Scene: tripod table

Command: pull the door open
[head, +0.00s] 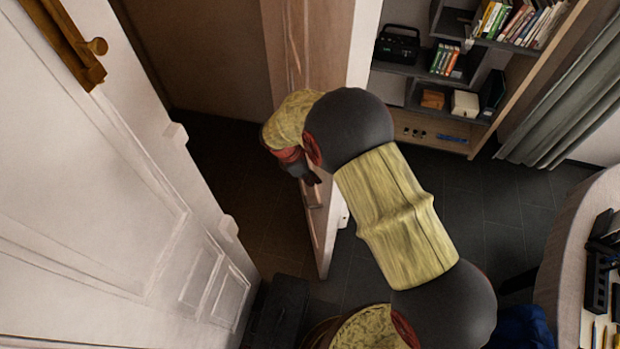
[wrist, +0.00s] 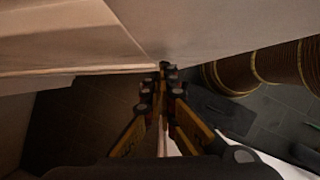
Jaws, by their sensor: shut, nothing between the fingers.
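A brown panelled door leaf (head: 283,45) with a pale edge stands upright in the middle of the head view. A dark floor gap lies between the two. My arm reaches across the middle leaf's edge, and my gripper (head: 310,180) is low beside its left face. In the wrist view my gripper (wrist: 162,85) is shut and empty, its tips close to a pale surface (wrist: 200,30). I cannot tell if they touch it.
A shelf unit (head: 430,125) with books and boxes stands at the back right, beside a grey curtain (head: 570,110). A round table (head: 570,240) is at the right edge. A dark box-like thing (head: 280,310) lies low in front. Dark tiled floor (head: 480,200) is clear between.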

